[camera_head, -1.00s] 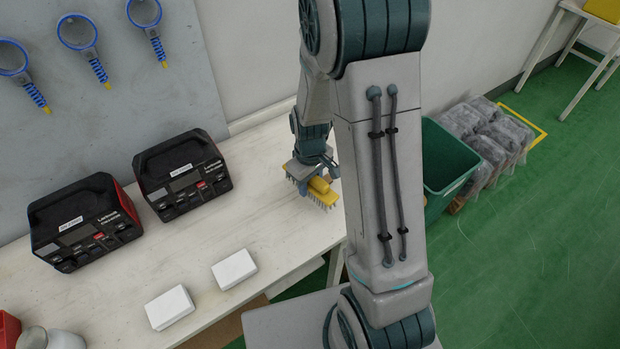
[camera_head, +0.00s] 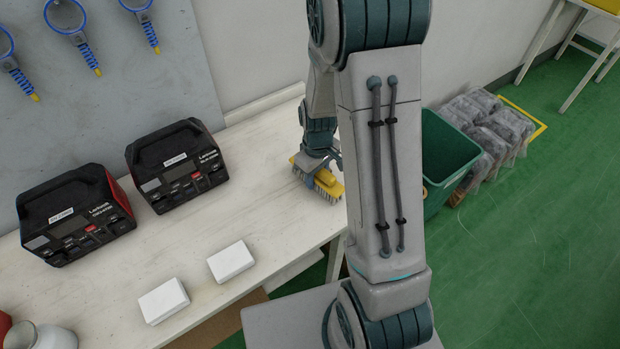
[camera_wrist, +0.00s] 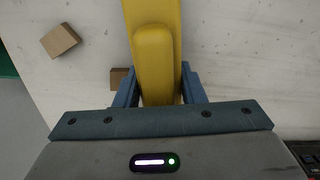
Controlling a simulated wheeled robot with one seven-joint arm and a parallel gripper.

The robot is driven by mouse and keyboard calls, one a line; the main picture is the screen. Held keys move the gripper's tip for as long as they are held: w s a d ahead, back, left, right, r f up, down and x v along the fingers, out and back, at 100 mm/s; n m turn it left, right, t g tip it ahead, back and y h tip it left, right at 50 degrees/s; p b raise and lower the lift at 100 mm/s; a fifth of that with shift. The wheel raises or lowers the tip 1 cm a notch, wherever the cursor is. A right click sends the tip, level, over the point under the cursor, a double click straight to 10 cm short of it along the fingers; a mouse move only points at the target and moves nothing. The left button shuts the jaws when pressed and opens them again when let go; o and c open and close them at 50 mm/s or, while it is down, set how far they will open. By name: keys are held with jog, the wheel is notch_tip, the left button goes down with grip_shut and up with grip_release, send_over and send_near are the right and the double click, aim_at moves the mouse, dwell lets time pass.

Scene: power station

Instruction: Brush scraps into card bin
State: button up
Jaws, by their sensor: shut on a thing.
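My gripper (camera_wrist: 160,85) is shut on the yellow handle of a brush (camera_wrist: 153,50). In the head view the brush (camera_head: 322,182) is at the right end of the white workbench, bristles down; I cannot tell whether they touch the top. In the wrist view a brown card scrap (camera_wrist: 60,40) lies on the bench near its edge. A second brown scrap (camera_wrist: 119,78) shows beside the left finger, partly hidden by it. A green bin (camera_head: 448,160) stands on the floor past the bench's right end, partly hidden by my arm. Its inside is mostly hidden.
Two black chargers (camera_head: 178,165) stand on the workbench (camera_head: 200,228). Two white boxes (camera_head: 232,261) lie near its front edge. Wrapped grey bundles (camera_head: 500,128) sit on the floor behind the bin. The green floor at right is open.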

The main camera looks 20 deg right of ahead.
jog(key=w+d, duration=0.3)
jog(key=d, duration=0.7)
jog(key=w+d+b, duration=0.1)
jog(key=w+d, duration=0.2)
jog(key=d, duration=0.6)
jog(key=shift+w+d, duration=0.15)
jog(key=shift+d, duration=0.25)
dwell(0.5)
dwell(0.6)
notch_tip(320, 180, up, 7)
jog(key=p, duration=0.4)
dwell(1.0)
